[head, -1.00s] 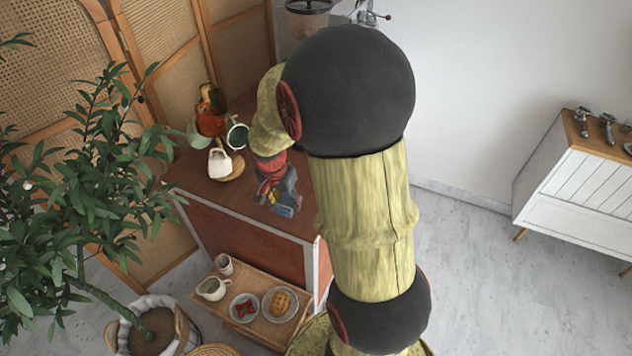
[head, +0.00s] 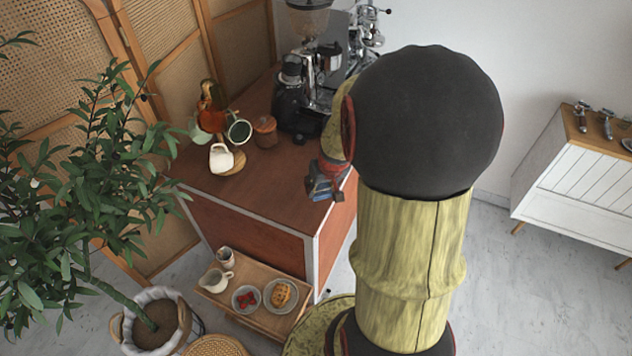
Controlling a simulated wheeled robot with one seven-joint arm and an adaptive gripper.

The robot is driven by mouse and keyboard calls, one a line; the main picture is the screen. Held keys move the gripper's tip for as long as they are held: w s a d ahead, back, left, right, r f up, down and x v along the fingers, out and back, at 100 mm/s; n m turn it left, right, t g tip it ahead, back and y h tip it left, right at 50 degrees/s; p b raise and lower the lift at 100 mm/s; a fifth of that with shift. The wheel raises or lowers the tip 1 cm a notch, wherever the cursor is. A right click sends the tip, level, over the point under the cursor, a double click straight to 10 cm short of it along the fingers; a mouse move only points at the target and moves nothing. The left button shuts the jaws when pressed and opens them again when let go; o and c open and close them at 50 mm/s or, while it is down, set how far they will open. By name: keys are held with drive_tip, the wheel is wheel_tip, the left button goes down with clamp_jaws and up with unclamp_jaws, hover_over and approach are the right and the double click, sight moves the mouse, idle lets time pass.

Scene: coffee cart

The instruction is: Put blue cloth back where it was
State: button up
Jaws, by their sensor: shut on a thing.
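My gripper (head: 328,178) is at the right side of the wooden cart top (head: 262,196), near its front right edge. It is shut on a small bunched blue piece, the blue cloth (head: 320,191). The cloth shows only as a small patch at the fingertips, and the rest is hidden. I cannot tell from this angle whether the cloth touches the cart top or hangs above it. My arm hides the right part of the cart.
A coffee grinder and espresso machine (head: 345,58) stand at the cart's back. A white pitcher (head: 221,157), a green cup (head: 238,131) and a brown jar (head: 265,131) stand at the left. A lower shelf (head: 242,318) holds plates. The middle of the top is clear.

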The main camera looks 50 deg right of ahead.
drive_tip(key=shift+s+d, duration=0.2)
drive_tip(key=shift+d, duration=0.05)
drive_tip(key=shift+w+d+f+n, duration=0.15)
drive_tip(key=shift+w+d+n, duration=0.1)
drive_tip(key=shift+d+n, duration=0.05)
drive_tip(key=w+d+f, duration=0.4)
drive_tip(key=w+d+f+b, duration=0.1)
drive_tip(key=w+d+f, duration=0.3)
drive_tip(key=w, duration=0.1)
drive_tip(key=shift+d+f, duration=0.1)
drive_tip(key=shift+f, duration=0.1)
drive_tip(key=shift+w+d+f, duration=0.3)
drive_tip(key=shift+w+f, duration=0.05)
drive_tip(key=shift+f, duration=0.2)
drive_tip(key=shift+f+b, duration=0.55)
drive_tip(key=shift+f, duration=1)
drive_tip(key=shift+f, duration=0.15)
drive_tip(key=o, duration=1.1)
drive_tip(key=shift+o, duration=0.2)
